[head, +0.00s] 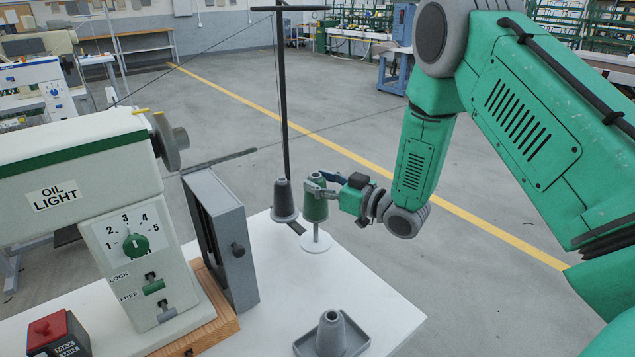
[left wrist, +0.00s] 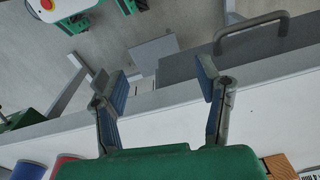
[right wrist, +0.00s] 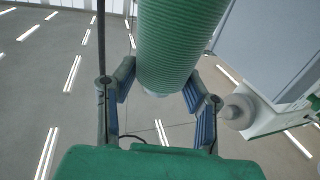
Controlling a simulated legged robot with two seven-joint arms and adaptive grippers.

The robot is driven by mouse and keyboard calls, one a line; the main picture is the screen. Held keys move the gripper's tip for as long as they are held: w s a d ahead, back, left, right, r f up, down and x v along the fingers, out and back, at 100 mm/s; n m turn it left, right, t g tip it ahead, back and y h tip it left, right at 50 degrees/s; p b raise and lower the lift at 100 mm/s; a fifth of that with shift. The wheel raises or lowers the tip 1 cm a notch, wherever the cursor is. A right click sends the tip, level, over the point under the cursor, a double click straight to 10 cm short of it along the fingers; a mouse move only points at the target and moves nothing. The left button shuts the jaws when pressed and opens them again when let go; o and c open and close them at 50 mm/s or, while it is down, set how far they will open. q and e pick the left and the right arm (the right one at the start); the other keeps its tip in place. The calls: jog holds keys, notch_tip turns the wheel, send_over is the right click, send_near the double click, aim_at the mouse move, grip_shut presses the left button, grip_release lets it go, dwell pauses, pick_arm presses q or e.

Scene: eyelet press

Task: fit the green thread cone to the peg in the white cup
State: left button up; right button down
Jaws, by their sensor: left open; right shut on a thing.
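The green thread cone (head: 315,209) is held upright between the fingers of my right gripper (head: 322,186). It stands above the round white cup (head: 317,244) on the white table, and a short length of pale peg shows between the two. I cannot tell whether the peg enters the cone's bottom. In the right wrist view the green ribbed cone (right wrist: 181,45) fills the space between the blue-padded fingers (right wrist: 160,103). My left gripper (left wrist: 160,90) is open and empty in the left wrist view; it is outside the head view.
A grey cone (head: 285,202) stands just left of the green one, near the tall dark pole (head: 283,110). Another grey cone (head: 331,333) stands in a dark tray (head: 357,345) at the front. The sewing machine (head: 125,225) takes up the left. The white table (head: 375,292) is clear at right.

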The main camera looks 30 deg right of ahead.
aim_at(326, 213)
jog(key=shift+a+f, duration=0.1)
dwell(0.3)
jog(key=shift+f+b, duration=0.25)
jog(key=shift+b, duration=0.05)
dwell(1.4)
jog(key=shift+f+b, duration=2.7)
jog(key=shift+f, duration=1.1)
jog(key=c, duration=0.9)
grip_release()
jog(key=shift+o, duration=0.2)
jog(key=shift+r, duration=0.1)
jog(key=shift+r+p, duration=2)
jog(key=shift+r, duration=0.45)
